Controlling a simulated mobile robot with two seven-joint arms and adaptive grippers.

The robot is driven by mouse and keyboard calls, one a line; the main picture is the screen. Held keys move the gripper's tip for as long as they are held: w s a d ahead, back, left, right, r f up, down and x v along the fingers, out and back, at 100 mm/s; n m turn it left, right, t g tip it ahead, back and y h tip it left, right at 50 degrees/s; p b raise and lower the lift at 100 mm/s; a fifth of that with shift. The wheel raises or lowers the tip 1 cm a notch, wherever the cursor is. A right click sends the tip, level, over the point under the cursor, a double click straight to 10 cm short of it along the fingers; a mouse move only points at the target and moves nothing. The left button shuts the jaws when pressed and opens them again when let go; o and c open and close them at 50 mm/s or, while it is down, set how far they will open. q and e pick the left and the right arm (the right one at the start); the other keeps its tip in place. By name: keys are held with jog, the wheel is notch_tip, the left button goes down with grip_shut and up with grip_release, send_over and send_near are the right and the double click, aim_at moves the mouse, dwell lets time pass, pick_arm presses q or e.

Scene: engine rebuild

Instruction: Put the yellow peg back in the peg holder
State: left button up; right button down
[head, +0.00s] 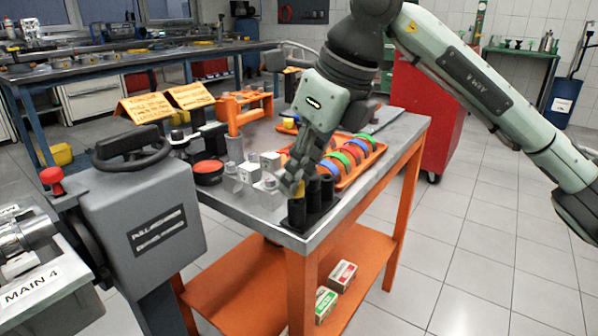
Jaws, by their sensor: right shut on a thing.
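My right gripper (292,182) reaches down from the upper right over the front part of the orange-framed workbench. It is shut on the yellow peg (300,188), of which only a small yellowish bit shows below the fingers. The peg holder (297,213), a black base with black upright sockets, stands near the front corner of the bench. The peg's visible bit is just above the holder's front-left socket; I cannot tell whether it touches or enters it. My left gripper is not in view.
An orange tray (359,171) with coloured rings lies behind the holder. A grey machine with a black handwheel (131,148) stands at the front left. The bench's right edge is clear.

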jog(key=shift+f+b, duration=0.45)
jog(key=shift+f, duration=0.1)
jog(key=c, duration=1.6)
grip_release()
jog(key=shift+c, duration=0.2)
jog(key=shift+r, duration=0.2)
jog(key=shift+r+p, duration=0.75)
jog(key=shift+r, duration=0.55)
jog(key=o, duration=0.6)
